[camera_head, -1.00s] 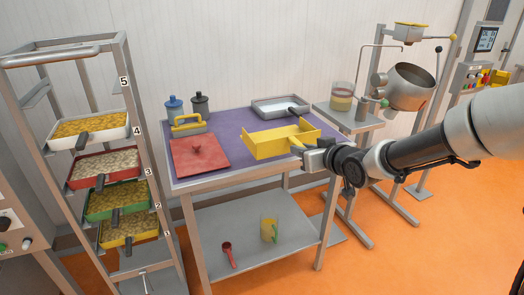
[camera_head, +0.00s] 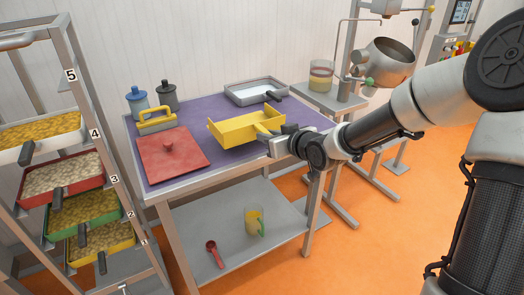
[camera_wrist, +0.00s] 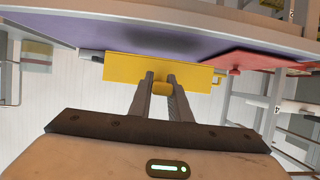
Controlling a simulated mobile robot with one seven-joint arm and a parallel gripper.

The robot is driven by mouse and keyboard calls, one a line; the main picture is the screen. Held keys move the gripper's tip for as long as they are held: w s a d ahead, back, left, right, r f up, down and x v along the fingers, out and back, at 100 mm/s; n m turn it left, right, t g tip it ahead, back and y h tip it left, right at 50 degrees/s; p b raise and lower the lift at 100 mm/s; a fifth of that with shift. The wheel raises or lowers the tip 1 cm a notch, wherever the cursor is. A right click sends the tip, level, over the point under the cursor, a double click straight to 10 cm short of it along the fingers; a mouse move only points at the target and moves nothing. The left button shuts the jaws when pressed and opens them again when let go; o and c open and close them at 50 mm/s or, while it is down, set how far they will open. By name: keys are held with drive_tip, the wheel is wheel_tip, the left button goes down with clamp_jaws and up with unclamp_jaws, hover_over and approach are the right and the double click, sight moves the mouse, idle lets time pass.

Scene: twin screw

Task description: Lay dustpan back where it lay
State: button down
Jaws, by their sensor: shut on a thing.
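The yellow dustpan (camera_head: 240,127) is an open tray with raised sides, over the right front part of the purple-topped table (camera_head: 203,152). My gripper (camera_head: 268,138) is shut on the dustpan's handle from the right front. In the wrist view the dustpan (camera_wrist: 120,68) lies just beyond my gripper (camera_wrist: 161,80), with the yellow handle between the two fingers. A dark shadow shows on the purple surface in that view, so the dustpan seems held slightly above it. The dustpan's underside contact is hidden in the head view.
A red lid with a knob (camera_head: 172,152) lies left of the dustpan. A yellow-handled brush (camera_head: 157,122) and two lidded jars stand behind it. A grey tray (camera_head: 256,92) is at the back. Bare purple surface shows between them. A tray rack (camera_head: 85,110) stands left.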

drive_tip(key=shift+f+b, duration=0.7)
drive_tip(key=shift+f, duration=1.9)
drive_tip(key=c, duration=1.6)
unclamp_jaws()
drive_tip(key=shift+c, duration=0.2)
drive_tip(key=p+v, duration=0.3)
drive_tip(key=v, duration=0.9)
drive_tip(key=shift+p, duration=0.3)
